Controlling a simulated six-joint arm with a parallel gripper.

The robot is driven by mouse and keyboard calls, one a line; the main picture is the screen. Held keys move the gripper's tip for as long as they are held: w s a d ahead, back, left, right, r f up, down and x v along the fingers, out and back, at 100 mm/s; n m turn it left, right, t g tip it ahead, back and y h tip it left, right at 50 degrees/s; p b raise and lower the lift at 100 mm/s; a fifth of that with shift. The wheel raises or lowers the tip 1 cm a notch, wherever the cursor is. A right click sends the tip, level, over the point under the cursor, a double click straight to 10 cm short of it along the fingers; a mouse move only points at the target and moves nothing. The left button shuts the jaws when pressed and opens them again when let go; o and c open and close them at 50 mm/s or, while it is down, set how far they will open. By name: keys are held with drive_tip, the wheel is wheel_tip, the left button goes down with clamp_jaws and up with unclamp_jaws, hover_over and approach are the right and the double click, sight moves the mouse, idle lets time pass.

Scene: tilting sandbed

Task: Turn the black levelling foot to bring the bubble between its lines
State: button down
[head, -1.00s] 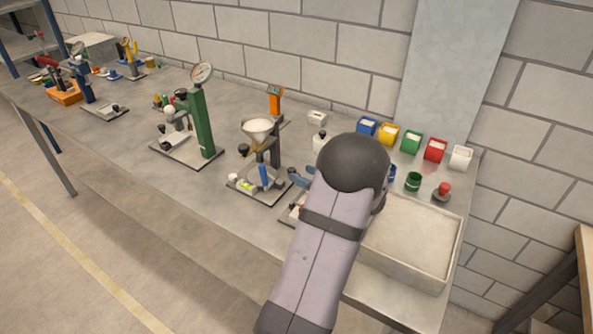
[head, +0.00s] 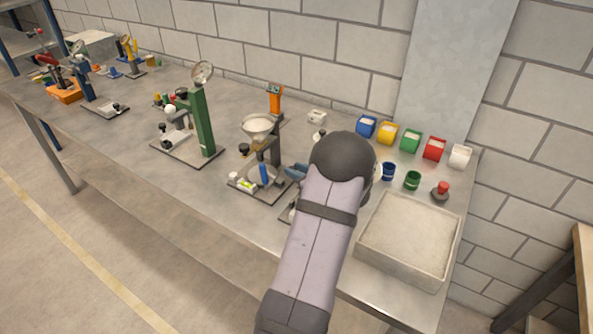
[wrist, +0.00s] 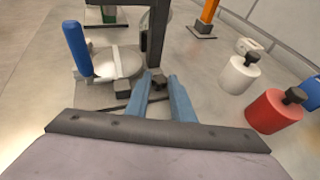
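The funnel stand (head: 275,150) stands on a dark base plate left of my arm. A small yellow-green piece (head: 247,186), perhaps the bubble vial, lies at the plate's front edge; the bubble and its lines are too small to read. A black knob (head: 244,149) and a white knob (head: 234,177) show on this stand; I cannot tell which part is the black levelling foot. My gripper's blue fingers (wrist: 160,80) are apart, with a gap between them, pointing toward the dark post. They also show in the head view (head: 296,172), just right of the stand.
A blue upright handle (wrist: 77,48) and a round pale pan (wrist: 125,62) are left of my fingers. A white weight (wrist: 238,75) and a red weight (wrist: 273,110) are on the right. A sand tray (head: 437,281) fills the bench's right end. A green stand (head: 203,125) is further left.

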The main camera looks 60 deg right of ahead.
drive_tip(key=shift+d+n+y, duration=0.15)
drive_tip(key=shift+n+y, duration=0.15)
drive_tip(key=shift+n, duration=0.1)
drive_tip(key=shift+s+d+n+t+y, duration=0.15)
drive_tip(key=shift+n+t+y, duration=0.1)
drive_tip(key=shift+n+y, duration=0.5)
drive_tip(key=shift+w+d+n+t+y, duration=0.15)
drive_tip(key=shift+n+t+y, duration=0.1)
drive_tip(key=shift+n+y, duration=0.45)
drive_tip(key=shift+s+d+n+y+b, duration=0.1)
drive_tip(key=shift+d+n+y+b, duration=0.1)
drive_tip(key=shift+n+y+b, duration=0.85)
drive_tip(key=shift+y+p, duration=0.4)
drive_tip(key=shift+y, duration=0.2)
drive_tip(key=c, duration=1.6)
unclamp_jaws()
drive_tip(key=shift+o, duration=0.2)
drive_tip(key=shift+r, duration=0.15)
wheel_tip(320, 180, up, 10)
drive_tip(key=b, duration=0.2)
